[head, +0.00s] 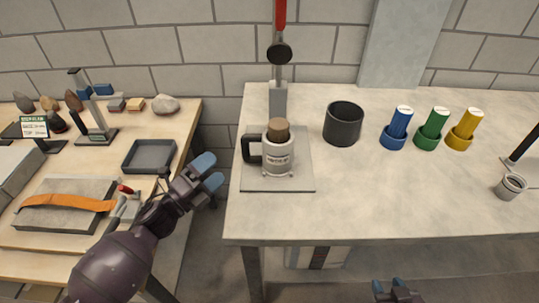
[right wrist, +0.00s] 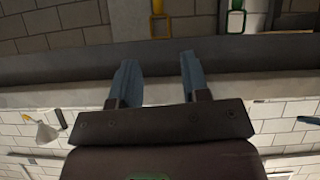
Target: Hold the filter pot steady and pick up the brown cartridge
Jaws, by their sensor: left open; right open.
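The filter pot (head: 278,162) is a pale cup with a dark handle on its left side, upright on a square light board (head: 302,183) on the right table. The brown cartridge (head: 279,130) sticks up out of the pot's top; its lower part is hidden inside. My left gripper (head: 204,174) is open and empty in the gap between the two tables, left of the pot and apart from it. My right gripper (head: 397,291) is at the bottom edge in the head view, in front of the table and far from the pot. In the right wrist view its fingers (right wrist: 157,80) are open and empty.
A dark open canister (head: 343,125) stands right of the pot. Blue (head: 397,128), green (head: 432,127) and yellow (head: 464,129) holders with cartridges stand further right. A post with a red-handled tool (head: 280,45) rises behind the pot. The table front is clear.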

